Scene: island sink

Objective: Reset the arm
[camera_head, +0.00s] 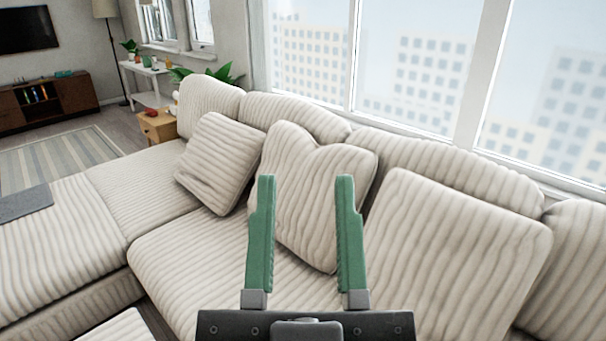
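My gripper (305,215) is in the lower middle of the head view. Its two green fingers stand upright and wide apart, with nothing between them that they hold. Its dark base shows at the bottom edge. Behind the fingers is a striped cream sofa (190,267) with several cushions; one cushion (316,190) shows between the fingers. I cannot tell how far the fingers are from it. The rest of my arm is out of view.
A wooden side table (157,126) with a red item stands beyond the sofa. A white console table (146,82), a floor lamp (105,10) and a dark TV cabinet (47,100) are at the back left. Large windows (410,60) run behind the sofa. A rug (62,158) lies on the left floor.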

